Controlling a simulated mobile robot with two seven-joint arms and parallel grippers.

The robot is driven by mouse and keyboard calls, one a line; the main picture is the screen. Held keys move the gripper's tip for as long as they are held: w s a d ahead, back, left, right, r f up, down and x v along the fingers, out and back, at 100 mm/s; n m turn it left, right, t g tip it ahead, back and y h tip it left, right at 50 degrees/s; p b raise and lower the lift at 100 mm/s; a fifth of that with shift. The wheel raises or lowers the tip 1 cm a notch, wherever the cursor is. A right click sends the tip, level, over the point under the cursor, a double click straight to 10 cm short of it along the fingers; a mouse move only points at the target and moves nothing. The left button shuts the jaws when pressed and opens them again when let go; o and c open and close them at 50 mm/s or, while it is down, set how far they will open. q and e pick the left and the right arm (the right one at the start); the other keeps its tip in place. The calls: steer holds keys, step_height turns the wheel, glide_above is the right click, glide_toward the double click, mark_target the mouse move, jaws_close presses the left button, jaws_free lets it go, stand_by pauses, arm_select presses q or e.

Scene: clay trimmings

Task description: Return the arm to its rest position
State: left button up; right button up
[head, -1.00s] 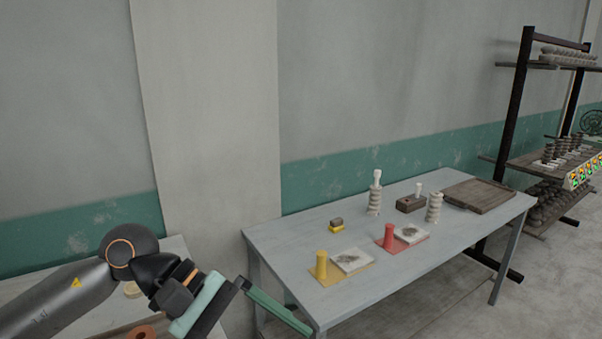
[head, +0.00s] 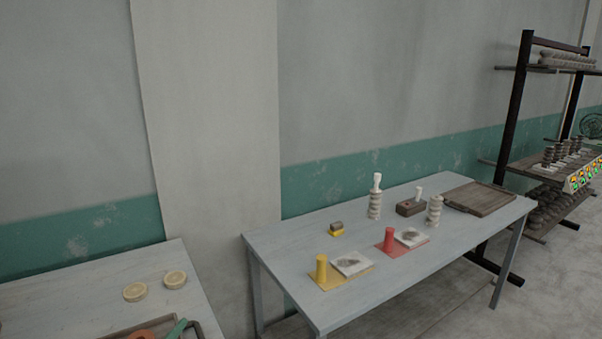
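Neither of my arms nor grippers shows in the head view now. The grey table (head: 300,262) stands in the middle, with a yellow cylinder (head: 321,268) on a yellow base beside a pale tile (head: 352,264). A red cylinder (head: 389,240) on a red base stands beside another pale tile (head: 411,237). Both tiles carry dark crumbs or marks. Behind them are a small brown block with yellow (head: 337,229), two ribbed pale stacks (head: 375,200) (head: 434,211), a dark block with a white knob (head: 410,207) and a brown wooden board (head: 479,198).
A second grey table (head: 70,294) at lower left holds two round yellowish discs (head: 135,292) (head: 175,280) and a dark-rimmed tray (head: 206,333), with an orange-brown ring (head: 140,334) and a green item (head: 177,329). A dark shelf rack (head: 517,95) stands at right. A gap separates the tables.

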arm_select(q)
steer(key=s+a+f+n+g+y, duration=0.15)
steer(key=s+f+n+g, duration=0.35)
steer(key=s+f, duration=0.55)
steer(key=s+a+f+n+g+h, duration=0.15)
steer(key=s+f+n+g, duration=0.25)
steer(key=s+f+g, duration=0.45)
steer(key=w+d+f+t+b, duration=0.1)
steer(key=d+f+t+b, duration=0.2)
steer(key=f+t, duration=0.4)
step_height(320, 180, down, 7)
steer(key=shift+w+r+m+h, duration=0.2)
steer(key=shift+w+m+h, duration=0.1)
steer(key=shift+h, duration=0.1)
steer(key=shift+d, duration=0.1)
